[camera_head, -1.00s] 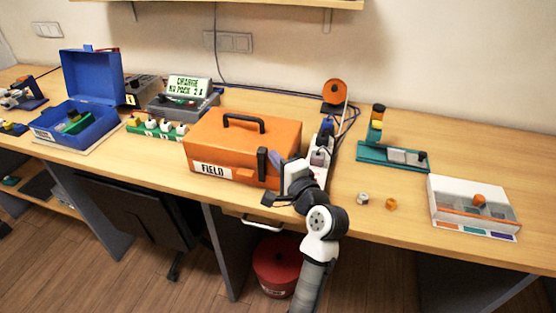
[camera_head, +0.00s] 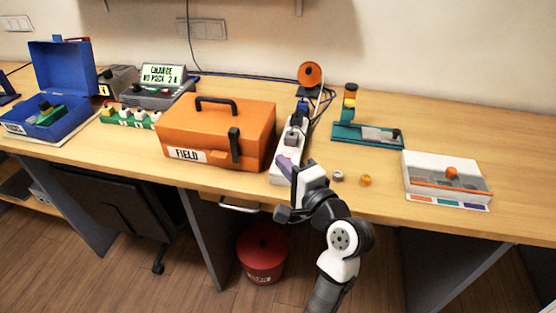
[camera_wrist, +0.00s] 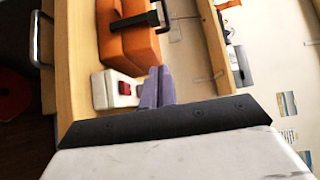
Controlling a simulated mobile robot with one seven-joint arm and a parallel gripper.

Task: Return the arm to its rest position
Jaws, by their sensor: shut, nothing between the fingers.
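My arm reaches up from the bottom of the head view, with the white and black wrist in front of the desk edge. My gripper (camera_head: 284,166) is over the front of the desk, just by the near end of a white power strip (camera_head: 284,158). In the wrist view its purple-grey fingers (camera_wrist: 158,88) are together with nothing between them. The power strip's end with a red switch (camera_wrist: 124,88) shows beside the fingers. I cannot tell how high above the desk the fingers are.
An orange case (camera_head: 218,133) marked FIELD stands left of my gripper. A small grey piece (camera_head: 337,176) and an orange piece (camera_head: 365,180) lie to the right, before a white compartment tray (camera_head: 420,169). A red bin (camera_head: 262,256) stands on the floor below.

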